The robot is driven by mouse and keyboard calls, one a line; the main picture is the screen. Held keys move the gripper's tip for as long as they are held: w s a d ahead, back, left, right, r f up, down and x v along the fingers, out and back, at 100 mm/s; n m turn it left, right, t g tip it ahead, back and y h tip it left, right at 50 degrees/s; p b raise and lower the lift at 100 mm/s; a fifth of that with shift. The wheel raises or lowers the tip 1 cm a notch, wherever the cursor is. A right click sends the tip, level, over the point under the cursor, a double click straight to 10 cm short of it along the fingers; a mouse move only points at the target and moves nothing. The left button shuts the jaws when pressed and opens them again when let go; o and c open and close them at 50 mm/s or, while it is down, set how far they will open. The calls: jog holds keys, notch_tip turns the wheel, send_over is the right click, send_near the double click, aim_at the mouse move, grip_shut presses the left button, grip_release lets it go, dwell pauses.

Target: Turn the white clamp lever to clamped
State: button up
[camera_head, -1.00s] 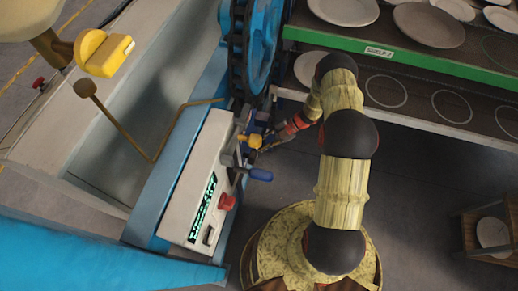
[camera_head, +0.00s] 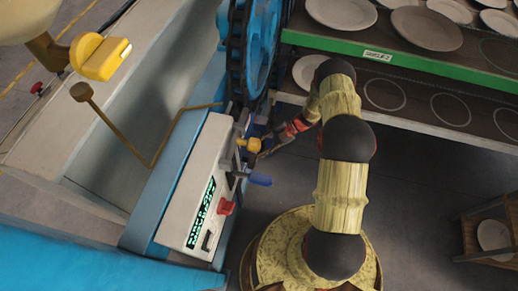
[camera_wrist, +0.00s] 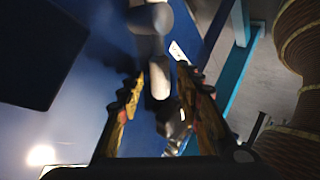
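A pale white-grey lever (camera_wrist: 158,78) with a rounded joint at its top shows in the wrist view, hanging between my fingers. My gripper (camera_wrist: 161,90) is open, with one ridged yellow-brown finger on each side of it. Contact with either finger cannot be made out. In the head view my gripper (camera_head: 266,148) is small and dark at the machine's right side, beside the yellow knob (camera_head: 253,145). The white lever cannot be clearly picked out there.
The white control panel (camera_head: 190,205) carries a red button (camera_head: 226,208) and a lit green display. A blue-handled lever (camera_head: 260,180) sticks out below my gripper. A large blue wheel (camera_head: 262,45) stands above. The green-edged plate rack (camera_head: 420,68) is at upper right.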

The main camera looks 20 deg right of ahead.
jog(key=shift+r, duration=0.1)
notch_tip(320, 180, up, 10)
dwell(0.7)
jog(key=shift+c, duration=0.2)
